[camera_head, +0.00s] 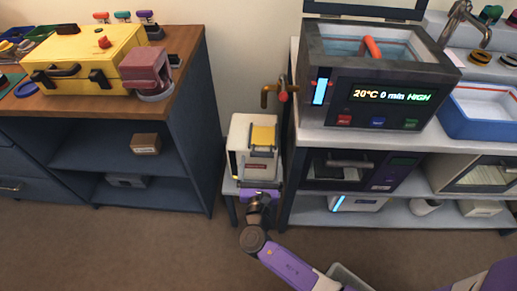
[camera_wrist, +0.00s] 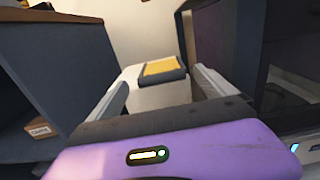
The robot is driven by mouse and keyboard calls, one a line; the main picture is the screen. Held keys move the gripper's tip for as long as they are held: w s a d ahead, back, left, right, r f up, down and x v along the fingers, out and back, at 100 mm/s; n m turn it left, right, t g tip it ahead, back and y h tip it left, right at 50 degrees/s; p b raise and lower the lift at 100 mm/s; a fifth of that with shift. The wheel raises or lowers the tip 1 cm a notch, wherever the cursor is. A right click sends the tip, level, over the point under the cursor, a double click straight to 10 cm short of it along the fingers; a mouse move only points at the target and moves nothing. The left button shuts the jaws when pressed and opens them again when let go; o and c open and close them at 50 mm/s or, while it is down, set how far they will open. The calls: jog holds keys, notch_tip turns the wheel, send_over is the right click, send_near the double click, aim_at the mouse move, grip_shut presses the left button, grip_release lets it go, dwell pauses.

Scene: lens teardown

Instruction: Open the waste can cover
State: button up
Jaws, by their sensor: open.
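The waste can (camera_head: 241,146) is a white box standing on a small dark stand between the two furniture units. Its yellow cover (camera_head: 263,135) is on the top and looks closed; it also shows in the wrist view (camera_wrist: 160,67) with a dark front edge. My gripper (camera_wrist: 164,84) is open at the front of the can. Its two pale fingers reach forward, one toward each side of the white body, with the cover beyond them. I cannot tell whether the fingers touch the can.
A dark blue shelf unit (camera_head: 186,135) with a wooden top stands close on the left. A bench with a heated bath (camera_head: 375,75) stands close on the right. A brass tap (camera_head: 281,92) is on the wall behind the can.

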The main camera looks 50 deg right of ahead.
aim_at(262, 150)
jog(key=x, duration=0.7)
jog(key=shift+w+d+b, duration=0.15)
jog(key=shift+d+b, duration=0.1)
jog(key=shift+b, duration=0.05)
jog(key=shift+c, duration=0.4)
grip_shut()
jog(key=p+v, duration=0.2)
jog(key=v, duration=0.5)
jog(key=shift+s+a, duration=0.2)
jog(key=shift+a, duration=0.15)
jog(key=shift+o, duration=0.4)
grip_release()
